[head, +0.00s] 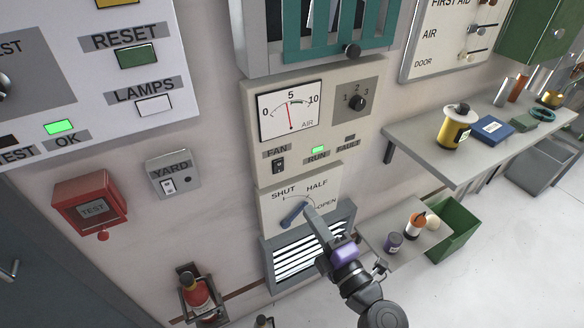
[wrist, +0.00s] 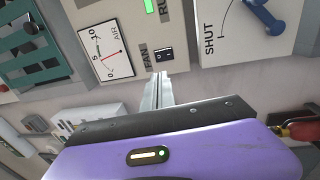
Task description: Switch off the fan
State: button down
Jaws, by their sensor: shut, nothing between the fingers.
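The fan switch (head: 278,165) is a small black rocker under the FAN label on a beige panel (head: 255,110). It also shows in the wrist view (wrist: 164,54). The green RUN lamp (head: 318,150) beside it is lit; the FAULT lamp (head: 349,138) is dark. My gripper (head: 308,211) is shut and empty. In the head view its tips overlap the damper plate below the switch. In the wrist view the tips (wrist: 159,78) appear just short of the switch; contact cannot be told. The rocker's position is too small to read.
A blue lever (head: 293,214) on the SHUT/HALF/OPEN plate is close to my fingers, above a louvred vent (head: 296,262). A YARD switch (head: 168,185) is left. A shelf (head: 405,235) is right.

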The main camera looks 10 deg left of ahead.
aim_at(279, 165)
jog(key=shift+w+r, duration=0.1)
jog(key=shift+w, duration=0.05)
jog(key=b+x, duration=0.2)
jog(key=x, duration=1.1)
jog(key=shift+w+a, duration=0.1)
jog(key=shift+a, duration=0.1)
jog(key=shift+w+a, duration=0.1)
jog(key=shift+w, duration=0.05)
